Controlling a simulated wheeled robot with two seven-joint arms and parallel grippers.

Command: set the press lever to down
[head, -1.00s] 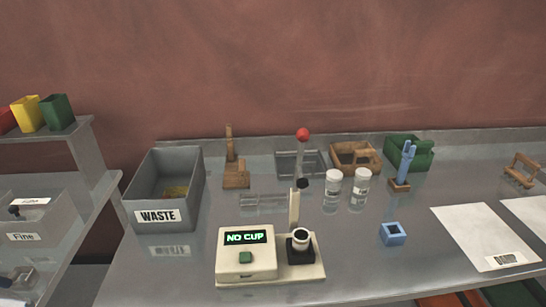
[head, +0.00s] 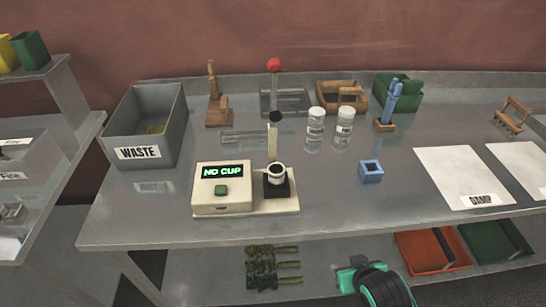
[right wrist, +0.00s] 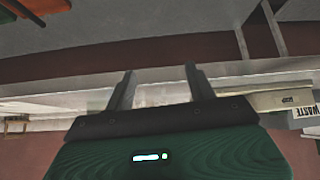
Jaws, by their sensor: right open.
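The press lever (head: 274,66) is a thin stem with a red ball on top, standing upright with the ball high. It rises behind a cream machine (head: 222,208) with a green "NO CUP" display (head: 222,171). A white cup-shaped part (head: 277,172) sits on the machine's black block (head: 279,190), below the pale post (head: 272,142). My right gripper (head: 372,285) is low at the bottom edge, in front of the table and far from the lever. In the right wrist view its two fingers (right wrist: 159,80) are apart with nothing between them. My left gripper is out of view.
A grey waste bin (head: 149,152) stands left of the machine. Two clear jars (head: 315,128) and a blue square cup (head: 370,172) stand to its right. White sheets (head: 462,175) lie further right. The table's front edge (head: 330,227) lies between my right gripper and the machine.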

